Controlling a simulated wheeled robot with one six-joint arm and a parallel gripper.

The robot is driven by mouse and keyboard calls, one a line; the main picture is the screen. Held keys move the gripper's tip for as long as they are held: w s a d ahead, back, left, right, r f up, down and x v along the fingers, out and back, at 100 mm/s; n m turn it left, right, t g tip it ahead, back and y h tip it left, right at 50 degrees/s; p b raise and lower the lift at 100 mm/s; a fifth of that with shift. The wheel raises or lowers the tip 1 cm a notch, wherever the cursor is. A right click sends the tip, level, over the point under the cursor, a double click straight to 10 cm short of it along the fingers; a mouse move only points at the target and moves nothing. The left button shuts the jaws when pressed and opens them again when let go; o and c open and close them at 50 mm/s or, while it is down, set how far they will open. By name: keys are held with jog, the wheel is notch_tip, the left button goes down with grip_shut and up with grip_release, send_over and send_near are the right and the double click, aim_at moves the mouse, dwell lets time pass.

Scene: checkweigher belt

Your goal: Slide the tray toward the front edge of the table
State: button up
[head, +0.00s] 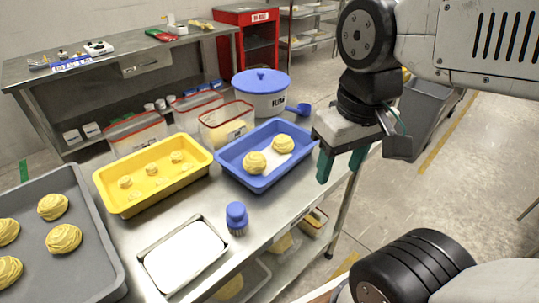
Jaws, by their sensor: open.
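Several trays stand on the steel table (222,196). A blue tray (262,184) holds two swirled pastry buns. A yellow tray (128,204) to its left holds several smaller buns. A large grey tray (103,258) at the left holds several buns and is cut off by the picture edge. A small metal tray (147,270) with a white surface lies near the front. My gripper (340,165) has green fingers pointing down. It is open and empty, just right of the blue tray near the table's right edge. Whether it touches the blue tray I cannot tell.
A blue-handled brush (237,217) stands between the blue and metal trays. Red-rimmed clear containers (226,124) and a blue-lidded white tub (262,96) stand behind the trays. A blue scoop (299,109) lies beside the tub. A grey bin (424,105) stands on the floor behind my gripper.

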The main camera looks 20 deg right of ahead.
jog(key=shift+w+f+g, duration=0.35)
jog(key=shift+w, duration=0.2)
jog(key=shift+w+f+g, duration=0.35)
jog(key=shift+w, duration=0.15)
grip_shut()
jog(key=n, duration=0.4)
send_over(275, 165)
notch_tip(275, 165, down, 18)
jog(key=shift+w+f, duration=0.1)
jog(key=shift+w, duration=0.05)
jog(key=shift+s+d, duration=0.2)
jog(key=shift+s, duration=0.4)
jog(key=shift+s+d, duration=0.2)
jog(key=shift+s, duration=0.35)
jog(key=shift+s+d, duration=0.25)
jog(key=shift+s, duration=0.45)
